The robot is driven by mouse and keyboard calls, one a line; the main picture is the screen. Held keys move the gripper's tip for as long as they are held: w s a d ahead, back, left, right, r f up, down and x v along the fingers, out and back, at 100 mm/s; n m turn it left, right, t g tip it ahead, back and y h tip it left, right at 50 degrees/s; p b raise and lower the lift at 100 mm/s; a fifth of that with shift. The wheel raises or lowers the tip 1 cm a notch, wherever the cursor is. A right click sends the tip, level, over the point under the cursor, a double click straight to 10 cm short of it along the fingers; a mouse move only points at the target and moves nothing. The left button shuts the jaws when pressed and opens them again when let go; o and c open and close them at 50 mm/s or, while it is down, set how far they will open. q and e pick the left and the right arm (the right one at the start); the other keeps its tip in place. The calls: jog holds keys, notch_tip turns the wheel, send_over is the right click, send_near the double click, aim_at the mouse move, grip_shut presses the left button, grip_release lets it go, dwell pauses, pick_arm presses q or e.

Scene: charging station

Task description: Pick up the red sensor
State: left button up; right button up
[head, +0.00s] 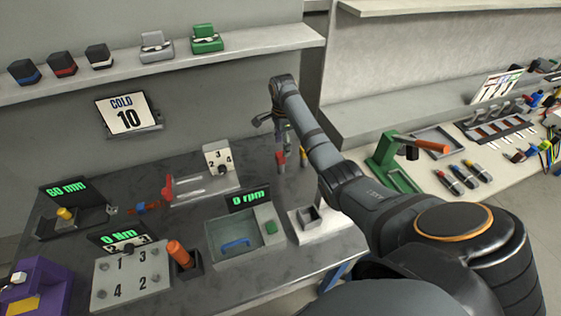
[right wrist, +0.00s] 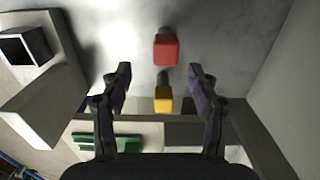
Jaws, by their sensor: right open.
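The red sensor (head: 280,159) stands at the back of the grey table, beside a similar yellow-topped piece (head: 303,155). In the right wrist view, the red sensor (right wrist: 166,48) lies beyond the fingertips, and the yellow piece (right wrist: 163,100) shows between the fingers. My right gripper (head: 273,123) is just above and behind the two pieces in the head view. It also shows in the right wrist view (right wrist: 160,76), open and with nothing clamped. The sensor's lower part is hard to make out. My left gripper is not in view.
A white block with a square socket (head: 325,222) stands in front of the pieces. A dial box (head: 219,159) is to their left. A grey tray unit (head: 232,243) is nearer. A green press (head: 388,160) stands on the right bench. A shelf (head: 262,39) runs above.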

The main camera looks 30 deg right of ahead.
aim_at(281, 154)
jog(key=shift+w+f, duration=0.2)
jog(key=shift+f, duration=0.6)
jog(key=f, duration=0.3)
jog(key=f+p, duration=0.1)
jog(key=f, duration=0.1)
jog(key=shift+w, duration=0.25)
jog(key=shift+r, duration=0.1)
jog(key=c, duration=1.3)
